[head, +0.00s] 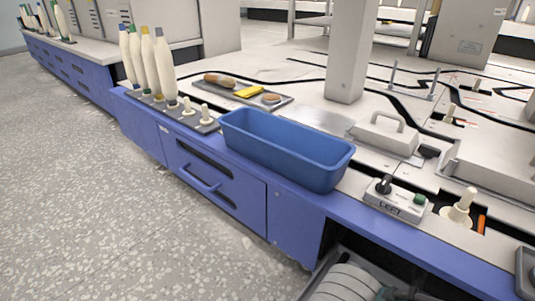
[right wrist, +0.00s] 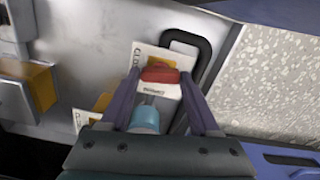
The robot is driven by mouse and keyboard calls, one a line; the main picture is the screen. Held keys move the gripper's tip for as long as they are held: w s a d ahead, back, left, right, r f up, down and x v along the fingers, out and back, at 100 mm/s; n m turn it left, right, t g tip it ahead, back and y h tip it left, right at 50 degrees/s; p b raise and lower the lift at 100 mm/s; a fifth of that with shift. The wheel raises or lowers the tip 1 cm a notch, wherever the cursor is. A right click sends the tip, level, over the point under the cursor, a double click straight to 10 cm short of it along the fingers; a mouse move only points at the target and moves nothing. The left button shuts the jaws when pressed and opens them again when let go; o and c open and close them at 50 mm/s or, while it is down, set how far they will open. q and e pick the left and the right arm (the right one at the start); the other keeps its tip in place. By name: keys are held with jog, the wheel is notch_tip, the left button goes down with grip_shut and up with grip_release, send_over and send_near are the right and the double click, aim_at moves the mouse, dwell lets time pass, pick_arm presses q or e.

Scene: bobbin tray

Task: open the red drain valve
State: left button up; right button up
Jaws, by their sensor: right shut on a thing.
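The red drain valve (right wrist: 159,74) shows in the right wrist view as a small red handle in front of a white plate with dark lettering (right wrist: 137,56). My right gripper (right wrist: 161,77) has its two fingers on either side of the red handle and is shut on it. A light blue rounded part (right wrist: 146,118) sits below the handle, between the fingers. The lettering is only partly readable. The valve does not show in the head view. Neither gripper shows in the head view.
In the right wrist view a black looped handle (right wrist: 205,50) stands close behind the right finger. Yellow-and-white plates (right wrist: 41,85) are at left. The head view shows a blue bin (head: 285,150), bobbins (head: 164,65) and a control box marked LEFT (head: 395,199) on the bench.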

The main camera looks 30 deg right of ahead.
jog(key=shift+r+n+p, duration=0.25)
jog(key=shift+n+p, duration=0.5)
jog(key=shift+n, duration=0.05)
jog(key=shift+f+n+p, duration=0.15)
jog(key=shift+n+p, duration=0.2)
jog(key=shift+n, duration=0.65)
jog(key=n, duration=0.2)
jog(key=shift+n+p, duration=0.3)
jog(key=n, duration=0.5)
jog(key=shift+f+n+p, duration=0.1)
jog(key=shift+n+p, duration=0.2)
jog(key=shift+p, duration=0.05)
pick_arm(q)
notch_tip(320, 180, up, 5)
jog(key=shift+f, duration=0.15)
pick_arm(e)
jog(key=n, duration=0.4)
jog(key=shift+n, duration=0.3)
jog(key=o, duration=1.4)
jog(key=shift+c, duration=0.2)
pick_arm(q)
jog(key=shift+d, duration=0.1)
